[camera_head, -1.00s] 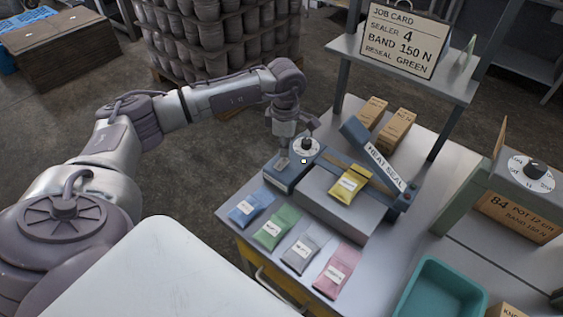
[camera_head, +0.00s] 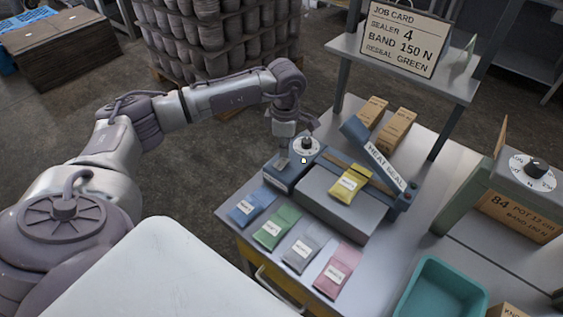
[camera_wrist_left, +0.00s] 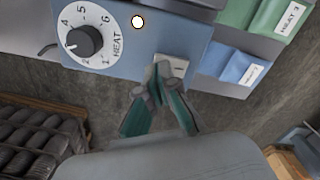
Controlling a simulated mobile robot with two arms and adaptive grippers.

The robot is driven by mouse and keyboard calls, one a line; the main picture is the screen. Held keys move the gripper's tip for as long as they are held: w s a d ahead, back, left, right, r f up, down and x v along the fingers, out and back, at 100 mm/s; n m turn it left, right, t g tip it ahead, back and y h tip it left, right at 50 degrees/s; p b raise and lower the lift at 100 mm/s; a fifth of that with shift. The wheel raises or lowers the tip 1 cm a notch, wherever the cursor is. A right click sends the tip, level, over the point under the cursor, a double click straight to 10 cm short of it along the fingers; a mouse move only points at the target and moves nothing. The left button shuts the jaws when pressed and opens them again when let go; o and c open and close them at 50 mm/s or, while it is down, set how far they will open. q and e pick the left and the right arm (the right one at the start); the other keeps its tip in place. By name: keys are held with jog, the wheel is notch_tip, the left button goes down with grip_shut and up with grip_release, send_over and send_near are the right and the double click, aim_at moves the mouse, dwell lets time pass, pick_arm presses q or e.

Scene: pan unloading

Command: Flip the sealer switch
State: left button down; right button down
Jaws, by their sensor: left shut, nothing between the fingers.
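The heat sealer (camera_head: 345,203) is a blue and grey machine on the bench, with its arm labelled HEAT SEAL raised. Its white heat dial (camera_head: 306,147) with a black knob also shows in the left wrist view (camera_wrist_left: 86,42). A small round light (camera_wrist_left: 138,21) beside the dial looks white and bright. The pale sealer switch (camera_wrist_left: 174,65) is on the blue face, partly hidden by my fingers. My left gripper (camera_wrist_left: 163,92) is shut and empty, its tips at the switch; I cannot tell whether they touch it. In the head view my left gripper (camera_head: 283,158) is above the sealer's left end.
A yellow pouch (camera_head: 350,184) lies on the sealer. Blue (camera_head: 249,208), green (camera_head: 278,227), grey (camera_head: 301,254) and pink (camera_head: 337,268) pouches lie in front. A job card (camera_head: 402,39) stands on the shelf. A teal bin (camera_head: 440,292) is at right.

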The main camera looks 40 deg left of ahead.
aim_at(285, 159)
pick_arm(q)
jog(key=shift+f+b, duration=0.8)
jog(key=shift+f, duration=0.2)
jog(key=shift+r, duration=0.2)
jog(key=shift+r+p, duration=2)
jog(key=shift+r, duration=1.4)
jog(key=shift+f, duration=0.1)
